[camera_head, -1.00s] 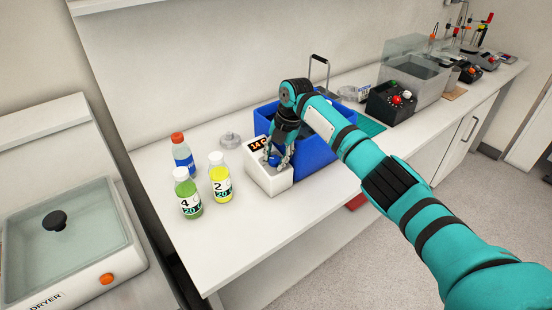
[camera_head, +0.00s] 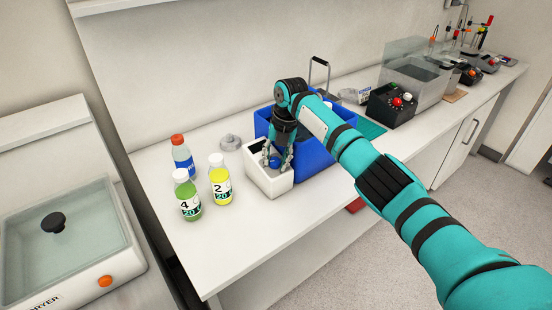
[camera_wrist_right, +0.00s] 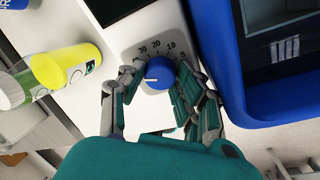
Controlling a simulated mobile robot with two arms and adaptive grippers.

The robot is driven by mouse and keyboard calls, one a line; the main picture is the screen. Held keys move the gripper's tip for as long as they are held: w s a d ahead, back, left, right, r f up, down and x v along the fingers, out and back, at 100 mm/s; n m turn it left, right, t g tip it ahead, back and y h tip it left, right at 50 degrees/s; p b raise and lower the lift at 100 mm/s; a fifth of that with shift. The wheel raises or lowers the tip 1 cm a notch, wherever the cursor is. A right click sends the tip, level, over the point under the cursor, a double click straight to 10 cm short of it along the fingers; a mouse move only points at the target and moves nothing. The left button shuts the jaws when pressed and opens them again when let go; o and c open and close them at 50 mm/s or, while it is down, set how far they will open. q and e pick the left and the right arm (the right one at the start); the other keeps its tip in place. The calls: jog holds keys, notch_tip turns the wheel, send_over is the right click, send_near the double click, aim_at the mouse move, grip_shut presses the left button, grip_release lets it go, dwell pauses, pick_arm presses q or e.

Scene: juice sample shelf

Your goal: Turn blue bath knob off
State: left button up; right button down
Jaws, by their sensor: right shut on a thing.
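The blue bath knob (camera_head: 274,162) sits on the front panel of the blue bath (camera_head: 318,160), a white control box with a blue tank. It also shows in the right wrist view (camera_wrist_right: 160,72), with its white pointer line to the left and a 30, 20, 10, 5 scale above it. My right gripper (camera_head: 271,158) is over the panel, its fingers on either side of the knob and shut on it. The small display (camera_head: 257,152) on the box is dark. My left gripper is not in view.
A black box with a red knob (camera_head: 393,103) stands to the right. The front-left counter is clear.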

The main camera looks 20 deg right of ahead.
aim_at(276, 162)
jog(key=c, duration=1.2)
grip_release()
notch_tip(276, 162, up, 10)
jog(key=shift+s+f, duration=0.1)
